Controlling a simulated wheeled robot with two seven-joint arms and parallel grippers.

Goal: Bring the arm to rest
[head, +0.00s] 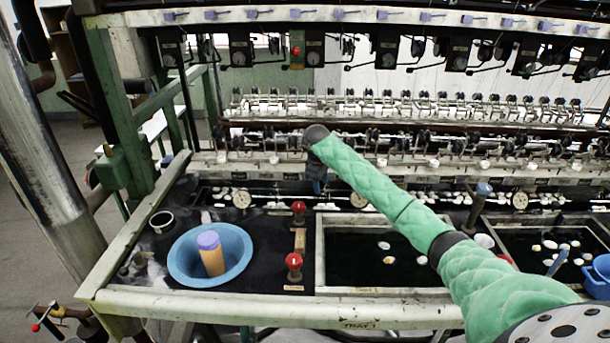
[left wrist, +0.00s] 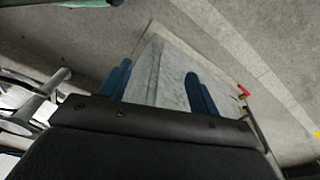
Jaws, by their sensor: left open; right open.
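My right arm, in a green padded sleeve, reaches from the lower right across the head view. My right gripper (head: 318,186) points down over the back of the basin bench, left of the middle. Its blue fingertips are small and partly hidden, and I see nothing held in it. My left gripper (left wrist: 158,88) shows only in the left wrist view. Its two blue fingers stand wide apart with nothing between them, above grey floor and a pale flat surface.
A blue bowl (head: 181,268) on the bench holds an orange cylinder with a purple top (head: 212,258). Two red knobs (head: 294,262) stand beside it. Dark water basins (head: 350,240) hold pale cocoons. A blue container (head: 597,282) is at the right edge. Reeling machinery (head: 400,105) spans the back.

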